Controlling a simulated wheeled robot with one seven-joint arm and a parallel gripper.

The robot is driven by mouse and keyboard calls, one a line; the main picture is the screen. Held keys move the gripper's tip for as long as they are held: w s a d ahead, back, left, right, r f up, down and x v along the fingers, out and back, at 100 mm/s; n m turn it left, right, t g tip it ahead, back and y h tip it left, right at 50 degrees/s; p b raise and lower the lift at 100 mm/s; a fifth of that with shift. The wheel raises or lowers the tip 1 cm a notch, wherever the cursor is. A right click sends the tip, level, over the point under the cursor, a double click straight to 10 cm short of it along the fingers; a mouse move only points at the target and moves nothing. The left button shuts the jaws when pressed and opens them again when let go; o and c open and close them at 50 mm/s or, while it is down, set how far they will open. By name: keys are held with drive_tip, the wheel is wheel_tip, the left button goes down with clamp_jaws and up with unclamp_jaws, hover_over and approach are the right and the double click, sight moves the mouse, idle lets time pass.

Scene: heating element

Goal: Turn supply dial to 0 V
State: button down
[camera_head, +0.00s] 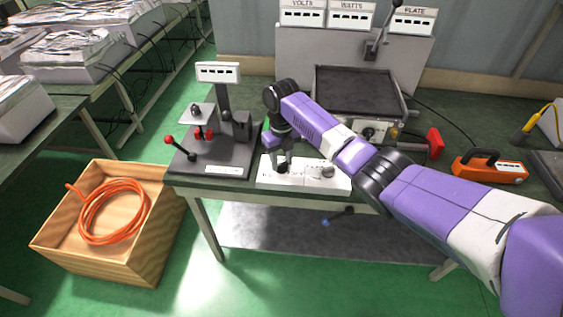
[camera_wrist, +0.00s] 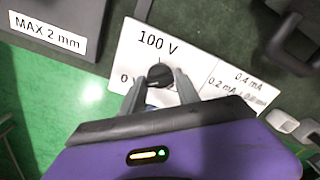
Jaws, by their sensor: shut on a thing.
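The supply is a low white panel (camera_head: 303,180) at the front edge of the bench in the head view. In the wrist view its white face (camera_wrist: 128,52) carries the labels 100 V above the dial and 0 V to its left, partly hidden by a finger. The supply dial (camera_wrist: 159,73) is round and black. My gripper (camera_wrist: 160,84) is shut on the dial, with one finger on each side. In the head view my gripper (camera_head: 281,161) points down at the panel's left part. The dial's exact setting cannot be told.
A dark stand with red-knobbed levers (camera_head: 205,155) is close left of the panel. A second knob (camera_head: 328,171) is on the panel's right. Behind is a dark plate apparatus (camera_head: 365,90); an orange device (camera_head: 490,168) lies right. A wooden crate (camera_head: 160,235) holds orange cable on the floor.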

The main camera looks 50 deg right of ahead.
sight(282, 164)
drive_tip(key=shift+r, duration=0.1)
drive_tip(key=c, duration=0.9)
unclamp_jaws()
drive_tip(key=shift+r+b, duration=0.6)
drive_tip(key=shift+r, duration=3.3)
